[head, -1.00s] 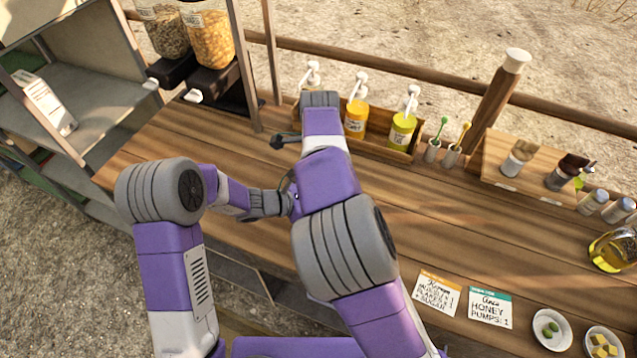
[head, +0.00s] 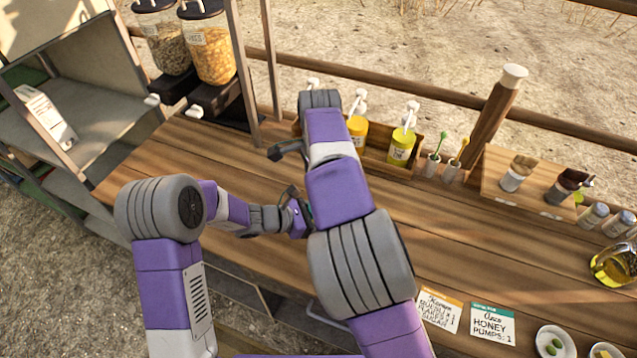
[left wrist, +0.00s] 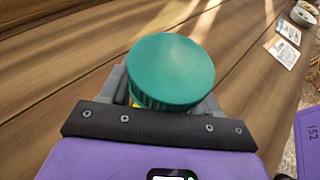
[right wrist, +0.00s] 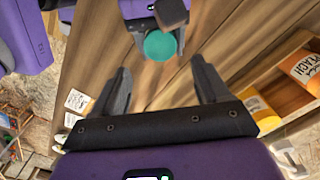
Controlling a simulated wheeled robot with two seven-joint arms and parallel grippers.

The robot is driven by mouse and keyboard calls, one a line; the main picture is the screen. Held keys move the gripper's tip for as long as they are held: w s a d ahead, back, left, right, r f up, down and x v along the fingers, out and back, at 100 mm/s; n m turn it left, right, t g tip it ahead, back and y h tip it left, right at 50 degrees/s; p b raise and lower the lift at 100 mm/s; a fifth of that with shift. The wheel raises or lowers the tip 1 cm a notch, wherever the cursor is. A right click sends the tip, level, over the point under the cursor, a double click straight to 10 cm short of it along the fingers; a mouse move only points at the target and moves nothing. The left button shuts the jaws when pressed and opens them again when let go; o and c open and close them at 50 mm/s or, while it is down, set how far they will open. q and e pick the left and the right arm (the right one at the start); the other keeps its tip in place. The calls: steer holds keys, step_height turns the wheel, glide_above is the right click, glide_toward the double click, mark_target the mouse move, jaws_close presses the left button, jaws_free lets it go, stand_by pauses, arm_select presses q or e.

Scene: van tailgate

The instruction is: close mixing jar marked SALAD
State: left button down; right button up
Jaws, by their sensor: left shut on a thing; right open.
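A round teal lid (left wrist: 172,70) tops the thing in my left gripper (left wrist: 170,105). A bit of yellow shows under its rim in the left wrist view; the rest of the jar and any SALAD marking are hidden. The lid also shows in the right wrist view (right wrist: 160,45), beyond my open right gripper (right wrist: 160,78). Nothing is between the right fingers, and they are apart from the lid. In the head view my right arm largely hides the left gripper and the jar. I cannot tell how tightly the lid sits.
A wooden rack holds pump bottles, one yellow (head: 401,147), one orange (head: 357,128). Dispensers (head: 208,45) stand at the back left. Order cards (head: 491,322) and small bowls (head: 553,343) lie at the front right. The middle of the wooden counter (head: 450,225) is clear.

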step_height(320, 180, down, 8)
steer(key=shift+f, duration=0.1)
stand_by(0.4)
steer(key=c, duration=1.1)
steer(key=m, duration=0.3)
steer(key=o, duration=1.2)
steer(key=shift+r, duration=0.2)
